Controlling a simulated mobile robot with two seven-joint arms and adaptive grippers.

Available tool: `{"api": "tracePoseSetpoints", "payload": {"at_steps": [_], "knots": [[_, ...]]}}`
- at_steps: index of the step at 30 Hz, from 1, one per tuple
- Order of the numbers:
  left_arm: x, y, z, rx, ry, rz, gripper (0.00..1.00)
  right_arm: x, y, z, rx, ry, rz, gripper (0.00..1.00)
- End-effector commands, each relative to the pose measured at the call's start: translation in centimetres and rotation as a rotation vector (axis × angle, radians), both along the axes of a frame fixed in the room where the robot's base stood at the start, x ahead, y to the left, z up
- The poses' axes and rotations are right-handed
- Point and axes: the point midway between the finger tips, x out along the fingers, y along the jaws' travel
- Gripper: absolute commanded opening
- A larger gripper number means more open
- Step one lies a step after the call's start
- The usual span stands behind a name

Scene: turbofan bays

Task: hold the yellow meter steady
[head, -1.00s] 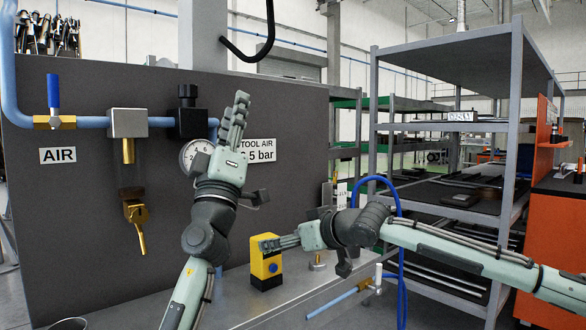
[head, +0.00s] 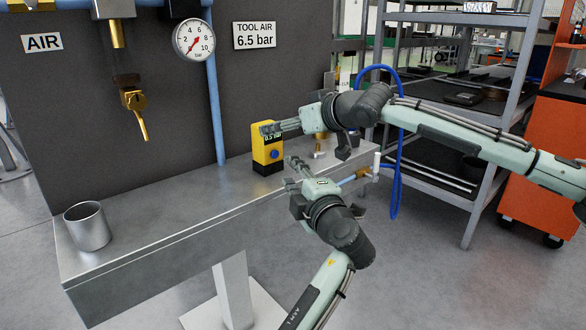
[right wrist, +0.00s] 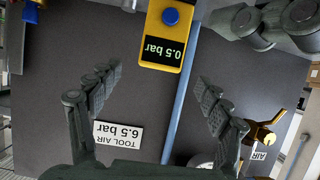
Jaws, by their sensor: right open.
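The yellow meter (head: 267,154), with a dark display and a blue button, stands upright on the metal bench (head: 185,205). In the right wrist view the meter (right wrist: 163,36) reads 0.5 bar. My right gripper (head: 268,129) reaches it from the right, level with its top. In its wrist view the right fingers (right wrist: 157,77) are spread and the meter lies beyond their tips; I see no grip on it. My left gripper (head: 289,170) is below the right one, in front and to the right of the meter. Its fingers are apart and empty.
A metal cup (head: 88,226) stands at the bench's left end. A pressure gauge (head: 194,39) and a blue pipe (head: 216,115) are on the dark panel behind. A brass fitting (head: 319,147) and a blue hose (head: 396,180) are close on the right. The bench's middle left is clear.

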Motion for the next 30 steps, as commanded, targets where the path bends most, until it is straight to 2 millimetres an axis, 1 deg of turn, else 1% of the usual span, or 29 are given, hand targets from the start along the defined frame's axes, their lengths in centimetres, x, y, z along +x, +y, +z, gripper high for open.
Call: {"api": "tracePoseSetpoints", "payload": {"at_steps": [5,12,16,21,28,29,30], "knots": [[-0.2,-0.2,0.0,-0.006,0.003,0.005,0.34,1.2,1.0,-0.7,0.0,0.001,0.001,0.78],[-0.2,-0.2,0.0,-0.005,0.002,0.004,0.34,4.0,3.0,-2.0,-0.001,-0.001,0.0,0.78],[-0.2,-0.2,0.0,-0.005,0.003,0.003,0.34,5.1,3.7,-2.6,-0.001,0.001,0.0,0.78],[-0.2,-0.2,0.0,-0.005,0.002,0.003,0.34,5.7,4.1,-2.9,0.0,0.0,-0.001,0.78],[-0.2,-0.2,0.0,-0.005,0.002,0.003,0.34,5.8,4.2,-2.9,0.0,0.0,0.0,0.78],[-0.2,-0.2,0.0,-0.005,0.002,0.003,0.34,5.8,4.2,-2.9,0.0,0.0,0.0,0.75],[-0.2,-0.2,0.0,-0.005,0.002,0.003,0.34,5.8,4.2,-2.9,0.0,0.0,0.0,0.7]]}}
